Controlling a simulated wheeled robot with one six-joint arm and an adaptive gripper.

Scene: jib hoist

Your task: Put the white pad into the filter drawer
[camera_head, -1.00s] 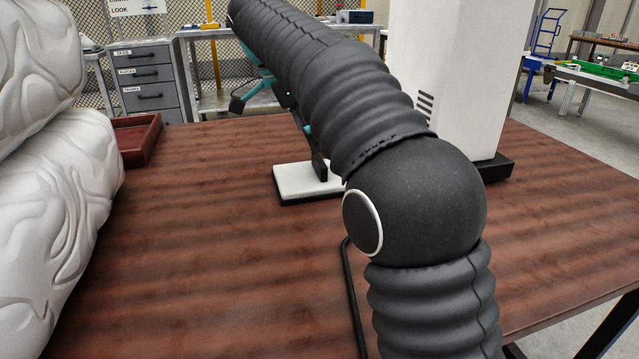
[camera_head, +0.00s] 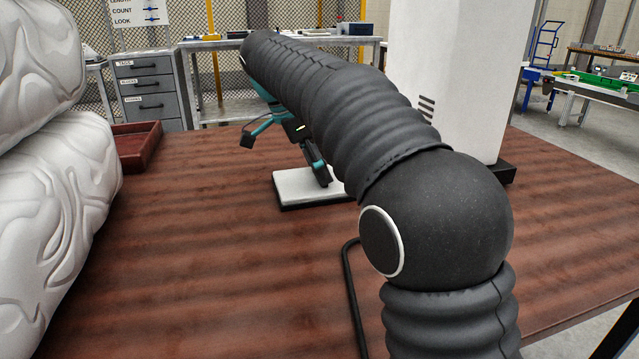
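The white pad (camera_head: 296,190) is a flat white slab with a dark lower edge. It lies on the brown table in the middle of the view, and its right end is partly covered by my arm. My gripper (camera_head: 285,158) has teal fingers with dark tips, spread wide apart and empty. One fingertip is left of and above the pad; the other appears over the pad's right part. I cannot tell whether it touches. A tall white cabinet (camera_head: 445,75) with side vents and a dark base stands behind on the right. No filter drawer can be made out.
A dark red tray (camera_head: 137,146) sits at the table's left back. Large white wrinkled bags (camera_head: 55,215) fill the left side. A thin black bent bar (camera_head: 350,290) stands near my arm. The brown table (camera_head: 220,270) is clear at front left.

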